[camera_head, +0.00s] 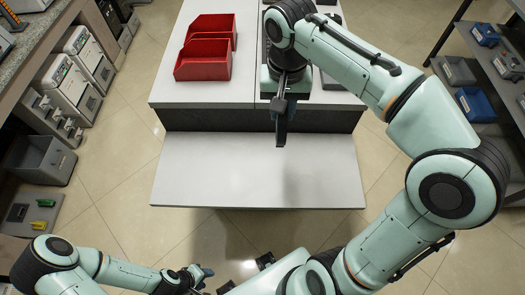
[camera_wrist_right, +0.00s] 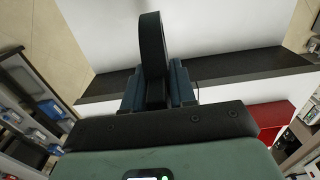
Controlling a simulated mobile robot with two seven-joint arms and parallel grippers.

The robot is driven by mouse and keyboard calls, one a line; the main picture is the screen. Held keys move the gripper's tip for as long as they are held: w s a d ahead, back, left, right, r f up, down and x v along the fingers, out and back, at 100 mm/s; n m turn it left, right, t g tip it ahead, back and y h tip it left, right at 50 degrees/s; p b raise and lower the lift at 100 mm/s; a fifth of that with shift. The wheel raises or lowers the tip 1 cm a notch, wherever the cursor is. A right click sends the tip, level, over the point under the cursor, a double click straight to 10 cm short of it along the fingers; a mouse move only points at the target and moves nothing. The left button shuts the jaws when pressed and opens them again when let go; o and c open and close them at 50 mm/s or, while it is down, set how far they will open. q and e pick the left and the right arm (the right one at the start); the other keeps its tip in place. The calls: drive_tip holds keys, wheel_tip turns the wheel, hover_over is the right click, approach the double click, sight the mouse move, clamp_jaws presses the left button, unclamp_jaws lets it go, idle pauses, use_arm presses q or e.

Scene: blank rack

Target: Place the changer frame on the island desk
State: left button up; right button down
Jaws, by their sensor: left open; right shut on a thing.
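The island desk (camera_head: 255,175) has a white lower front top and a raised rear top. My right gripper (camera_head: 282,128) is above the desk near the step between the levels. In the right wrist view my right gripper (camera_wrist_right: 155,90) is shut on a black, narrow, round-topped piece (camera_wrist_right: 152,45) standing between its blue fingers, seen edge-on. I take it to be the changer frame; most of its shape is hidden. My left gripper (camera_head: 203,276) is open and empty, low in front of the desk.
Two red bins (camera_head: 203,60) stand on the raised top at left. A grey bin (camera_head: 40,158) and white machines (camera_head: 75,65) are at far left. A shelf with blue bins (camera_head: 475,103) is at right. The lower desk top is clear.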

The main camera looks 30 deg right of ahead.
use_arm(q)
drive_tip(key=shift+s+f+b, duration=0.65)
drive_tip(key=shift+s+f, duration=0.05)
drive_tip(key=shift+f, duration=0.25)
drive_tip(key=shift+s+f+b, duration=0.65)
drive_tip(key=shift+s+f, duration=0.05)
drive_tip(key=shift+f, duration=0.25)
use_arm(e)
wheel_tip(320, 180, down, 18)
drive_tip(key=shift+s, duration=0.2)
use_arm(q)
drive_tip(key=shift+f, duration=0.1)
use_arm(e)
drive_tip(key=shift+f, duration=0.2)
drive_tip(key=shift+f, duration=0.15)
use_arm(q)
drive_tip(key=shift+s, duration=0.1)
use_arm(e)
drive_tip(key=c, duration=0.9)
unclamp_jaws()
